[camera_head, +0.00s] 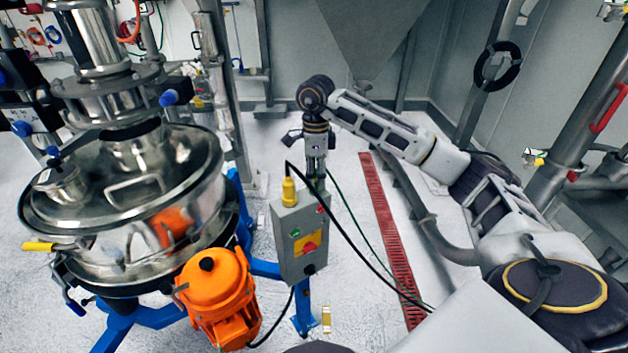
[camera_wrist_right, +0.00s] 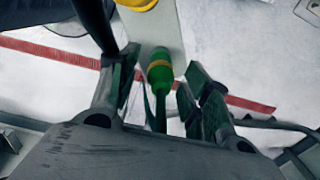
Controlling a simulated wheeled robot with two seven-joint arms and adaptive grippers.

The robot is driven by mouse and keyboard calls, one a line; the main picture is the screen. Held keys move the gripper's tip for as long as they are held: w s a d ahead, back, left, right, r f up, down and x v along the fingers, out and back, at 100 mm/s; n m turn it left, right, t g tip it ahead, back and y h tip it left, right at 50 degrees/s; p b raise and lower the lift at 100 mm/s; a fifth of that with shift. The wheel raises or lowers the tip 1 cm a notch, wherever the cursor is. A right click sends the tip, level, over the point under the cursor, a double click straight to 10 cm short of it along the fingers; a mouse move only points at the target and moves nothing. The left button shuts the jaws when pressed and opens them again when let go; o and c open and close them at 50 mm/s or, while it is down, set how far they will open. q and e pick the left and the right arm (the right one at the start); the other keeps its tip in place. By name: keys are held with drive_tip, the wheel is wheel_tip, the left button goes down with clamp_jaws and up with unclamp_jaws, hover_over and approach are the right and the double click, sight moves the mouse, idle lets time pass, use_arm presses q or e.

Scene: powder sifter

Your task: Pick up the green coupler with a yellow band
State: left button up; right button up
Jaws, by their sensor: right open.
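The green coupler with a yellow band (camera_wrist_right: 160,72) shows in the right wrist view, between the two fingers of my right gripper (camera_wrist_right: 163,82). A gap shows on each side of it, so the fingers stand open around it. A green cable (camera_wrist_right: 161,112) runs from the coupler toward the palm. In the head view my right gripper (camera_head: 316,172) points down at the top of the grey control box (camera_head: 292,262). The coupler itself is hidden there. My left gripper is not in view.
A yellow connector (camera_head: 289,189) with a black cable stands beside my right gripper on the box. The steel sifter (camera_head: 115,190) and orange motor (camera_head: 215,290) are to the left. A red floor grate (camera_head: 392,240) lies to the right.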

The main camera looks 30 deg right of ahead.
sight(315, 175)
drive_tip(key=shift+a+f, duration=0.1)
drive_tip(key=shift+f, duration=1.5)
clamp_jaws()
